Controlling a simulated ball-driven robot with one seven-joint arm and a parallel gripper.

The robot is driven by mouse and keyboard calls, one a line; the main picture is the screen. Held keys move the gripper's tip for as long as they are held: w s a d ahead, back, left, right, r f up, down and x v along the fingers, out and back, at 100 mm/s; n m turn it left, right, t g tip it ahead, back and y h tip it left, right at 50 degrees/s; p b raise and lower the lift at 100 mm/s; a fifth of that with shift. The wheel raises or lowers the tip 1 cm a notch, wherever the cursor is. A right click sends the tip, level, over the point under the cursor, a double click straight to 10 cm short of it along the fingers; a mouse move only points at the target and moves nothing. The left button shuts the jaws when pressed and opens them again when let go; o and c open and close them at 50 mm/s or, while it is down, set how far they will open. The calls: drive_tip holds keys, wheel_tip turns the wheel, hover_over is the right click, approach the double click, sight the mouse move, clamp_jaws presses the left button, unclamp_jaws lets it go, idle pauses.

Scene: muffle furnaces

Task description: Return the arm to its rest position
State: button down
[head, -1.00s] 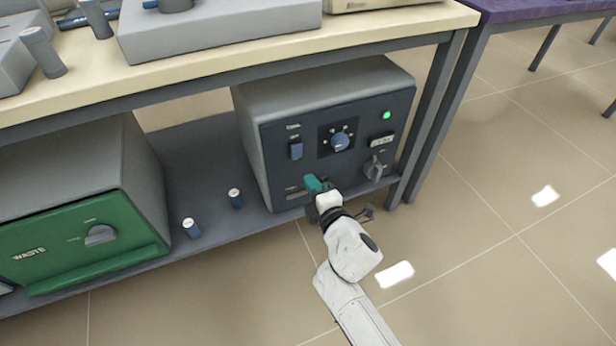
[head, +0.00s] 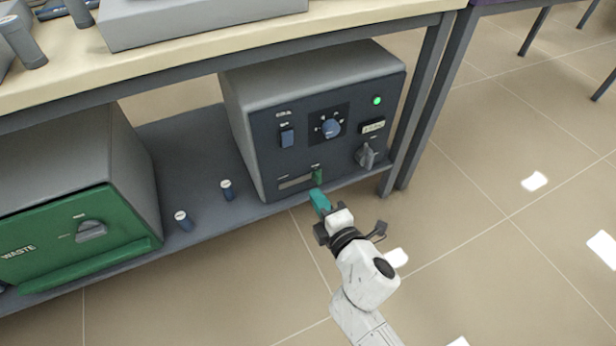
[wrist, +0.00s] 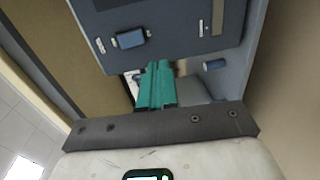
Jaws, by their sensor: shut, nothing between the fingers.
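My gripper (head: 320,201) is in front of the lower edge of the grey muffle furnace (head: 310,78) on the lower shelf. Its teal fingers are shut with nothing between them, and they also show in the wrist view (wrist: 157,85). In the head view a small gap seems to lie between the fingertips and a green tab (head: 318,174) at the right end of a pale slot on the dark front panel. The panel has a blue switch (head: 287,137), a blue dial (head: 331,129), a grey knob (head: 365,155) and a lit green lamp (head: 377,101).
A green-fronted waste box (head: 50,240) stands at the left on the lower shelf (head: 190,150). A table leg (head: 422,110) rises right of the furnace. Open floor (head: 490,250) lies to the right.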

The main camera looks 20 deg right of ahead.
drive_tip(key=s+d+f+m+g+h, duration=0.45)
drive_tip(key=s+d+m+g, duration=0.25)
drive_tip(key=s+d+m, duration=0.3)
drive_tip(key=s+a+f+m+g+y, duration=0.15)
drive_tip(key=s+m+g, duration=0.25)
drive_tip(key=s, duration=0.5)
drive_tip(key=s+a+f+m+g+y, duration=0.1)
drive_tip(key=s+f+m+g+y, duration=0.25)
drive_tip(key=s, duration=0.55)
wheel_tip(320, 180, up, 39)
drive_tip(key=p, duration=3.8)
drive_tip(key=shift+m+g+h, duration=0.35)
drive_tip(key=shift+m+g, duration=0.1)
drive_tip(key=shift+a, duration=0.1)
